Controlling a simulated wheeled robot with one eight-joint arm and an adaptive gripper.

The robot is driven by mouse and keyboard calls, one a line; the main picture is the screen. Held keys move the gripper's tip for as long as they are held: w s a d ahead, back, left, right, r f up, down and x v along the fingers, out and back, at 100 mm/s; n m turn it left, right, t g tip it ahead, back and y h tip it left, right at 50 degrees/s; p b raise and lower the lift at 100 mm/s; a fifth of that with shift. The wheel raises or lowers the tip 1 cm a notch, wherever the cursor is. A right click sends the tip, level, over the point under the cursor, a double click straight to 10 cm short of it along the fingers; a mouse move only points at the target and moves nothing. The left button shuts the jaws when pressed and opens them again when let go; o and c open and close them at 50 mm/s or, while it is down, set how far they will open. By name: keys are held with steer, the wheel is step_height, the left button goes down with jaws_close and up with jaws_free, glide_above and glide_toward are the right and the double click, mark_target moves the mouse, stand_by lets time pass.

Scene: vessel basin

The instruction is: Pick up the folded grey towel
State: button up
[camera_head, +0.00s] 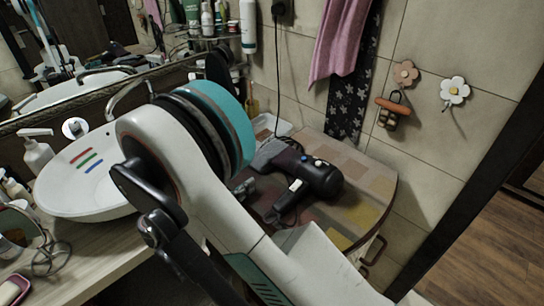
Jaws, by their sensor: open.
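I cannot make out a folded grey towel in the head view; my arm hides part of the counter. My gripper (140,187) appears as dark jointed parts in the foreground, in front of the white washbasin (72,196). It is open, and I see nothing held in it. Its far side is hidden.
A dark hair dryer (318,177) lies on the patterned wooden top (372,192) right of my arm. A soap bottle (36,152) stands left of the basin, below the mirror (95,72). A pink towel (338,38) hangs on the tiled wall. Floor shows at right.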

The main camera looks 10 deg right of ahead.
mark_target(272, 154)
steer(key=shift+b+x, duration=0.65)
steer(key=shift+x, duration=2.35)
steer(key=c, duration=1.2)
